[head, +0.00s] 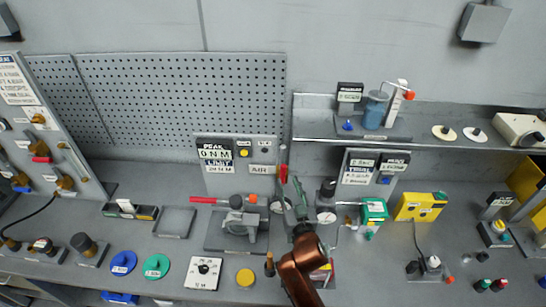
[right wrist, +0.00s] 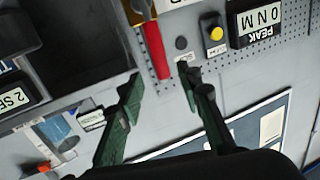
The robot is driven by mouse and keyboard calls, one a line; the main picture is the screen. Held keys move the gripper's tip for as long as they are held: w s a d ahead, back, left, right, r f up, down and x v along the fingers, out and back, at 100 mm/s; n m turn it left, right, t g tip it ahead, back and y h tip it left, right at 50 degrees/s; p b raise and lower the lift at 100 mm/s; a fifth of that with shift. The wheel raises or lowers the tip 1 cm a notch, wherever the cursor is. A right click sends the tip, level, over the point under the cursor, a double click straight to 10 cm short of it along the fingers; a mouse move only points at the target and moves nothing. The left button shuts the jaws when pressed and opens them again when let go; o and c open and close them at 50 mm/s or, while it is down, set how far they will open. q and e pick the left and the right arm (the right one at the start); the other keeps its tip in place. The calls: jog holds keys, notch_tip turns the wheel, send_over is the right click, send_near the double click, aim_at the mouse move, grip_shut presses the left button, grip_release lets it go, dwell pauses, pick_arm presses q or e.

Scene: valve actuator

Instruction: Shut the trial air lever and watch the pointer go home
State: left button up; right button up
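The red air lever (head: 283,157) stands upright beside the AIR label (head: 261,169) on the grey panel. It also shows, inverted, in the right wrist view (right wrist: 157,48). My right gripper (head: 292,190) has its green fingers spread, and in the right wrist view they stand apart (right wrist: 160,80) with the lever's red end between or just beyond the tips. Contact cannot be told. A round gauge (head: 325,216) sits right of the gripper; its pointer is too small to read. A grey actuator (head: 241,222) with a horizontal red handle (head: 210,200) is to the left. My left gripper is not in view.
The PEAK display (head: 215,154) reads 0 N M. A shelf (head: 440,118) with a blue jar (head: 375,110) overhangs at the right. A green box (head: 374,212) and yellow box (head: 420,206) stand right of the gripper. Several coloured discs lie at the front left.

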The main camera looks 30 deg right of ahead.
aim_at(284, 170)
jog(key=shift+w+r, duration=0.2)
jog(key=shift+w, duration=0.3)
jog(key=shift+w+r, duration=0.15)
jog(key=shift+w, duration=0.2)
jog(key=shift+w+d+r+p, duration=0.5)
jog(key=shift+w+d+p, duration=0.1)
jog(key=shift+w+p, duration=0.1)
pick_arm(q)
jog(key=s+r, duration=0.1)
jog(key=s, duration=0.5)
pick_arm(e)
jog(key=shift+x, duration=0.9)
jog(key=w, duration=0.1)
jog(key=w+f, duration=0.1)
jog(key=shift+w+d, duration=0.2)
jog(key=shift+w, duration=0.15)
jog(key=shift+s+r, duration=0.15)
jog(key=shift+s, duration=0.1)
jog(key=shift+w, duration=0.1)
jog(key=c, duration=0.5)
jog(key=shift+c, duration=1.4)
grip_shut()
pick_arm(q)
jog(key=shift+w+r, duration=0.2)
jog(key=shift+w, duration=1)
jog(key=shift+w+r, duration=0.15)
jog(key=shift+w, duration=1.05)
